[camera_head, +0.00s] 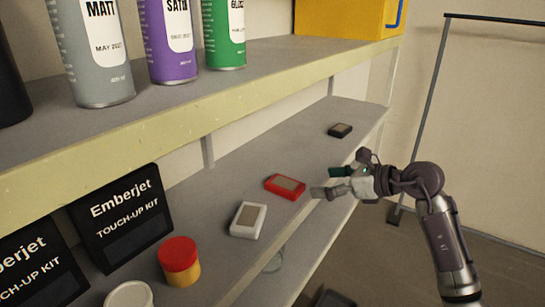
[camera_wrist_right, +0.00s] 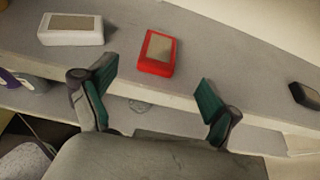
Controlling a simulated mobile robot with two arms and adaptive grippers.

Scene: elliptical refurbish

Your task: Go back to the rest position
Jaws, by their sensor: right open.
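My right gripper (camera_head: 325,182) is at the front edge of the middle shelf, open and empty. In the right wrist view its two green-padded fingers (camera_wrist_right: 155,95) stand wide apart, with a red box with a tan top (camera_wrist_right: 157,52) on the shelf beyond them. The red box (camera_head: 285,186) lies just left of the fingertips in the head view, apart from them. My right arm comes in from the right. My left gripper is not in view.
The middle shelf (camera_head: 225,195) also holds a white box (camera_head: 248,220), a black box (camera_head: 340,130), a red-lidded jar (camera_head: 180,261) and black Emberjet kits (camera_head: 121,215). Spray cans (camera_head: 95,55) and a yellow bin (camera_head: 345,18) stand on the upper shelf. Open floor lies right of the shelves.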

